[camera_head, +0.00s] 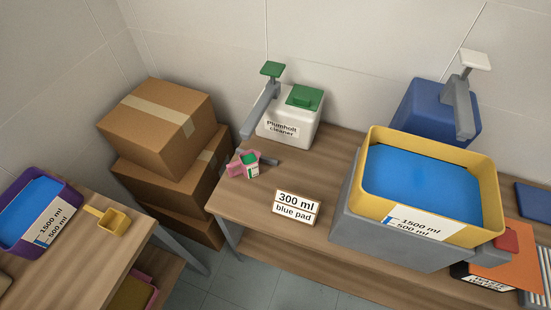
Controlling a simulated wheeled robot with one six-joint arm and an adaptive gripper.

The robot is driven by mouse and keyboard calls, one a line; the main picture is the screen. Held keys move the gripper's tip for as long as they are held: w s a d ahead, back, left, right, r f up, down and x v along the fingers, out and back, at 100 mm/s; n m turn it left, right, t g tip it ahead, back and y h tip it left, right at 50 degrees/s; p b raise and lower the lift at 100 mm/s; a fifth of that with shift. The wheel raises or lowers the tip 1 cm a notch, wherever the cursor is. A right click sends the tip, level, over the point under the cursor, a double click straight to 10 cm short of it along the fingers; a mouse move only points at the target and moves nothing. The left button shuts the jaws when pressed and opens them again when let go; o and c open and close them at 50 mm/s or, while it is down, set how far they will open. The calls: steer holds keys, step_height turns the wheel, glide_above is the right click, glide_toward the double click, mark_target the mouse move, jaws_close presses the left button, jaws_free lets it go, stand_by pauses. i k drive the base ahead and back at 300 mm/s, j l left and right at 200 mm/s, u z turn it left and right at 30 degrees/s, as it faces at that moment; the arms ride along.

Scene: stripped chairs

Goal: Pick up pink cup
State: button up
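A small pink cup (236,169) stands near the left end of the middle wooden table, in front of the white cleaner dispenser. Green shows at its top, and a small white and green patch shows on its right side. It is small in this view, so I cannot tell whether the green is its contents or a separate thing. A grey bar of the dispenser lies close behind it. My gripper is not in view.
The white dispenser (288,128) has a green pump. A "300 ml blue pad" sign (296,208), a yellow tub (485,185) of blue liquid and a blue dispenser (420,107) stand rightward. Left are boxes (157,112), a purple tub (15,235) and yellow scoop (113,221).

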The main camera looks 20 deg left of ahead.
mark_target(249, 160)
steer(key=i+u, duration=0.3)
steer(key=i, duration=0.3)
steer(key=u, duration=1.9)
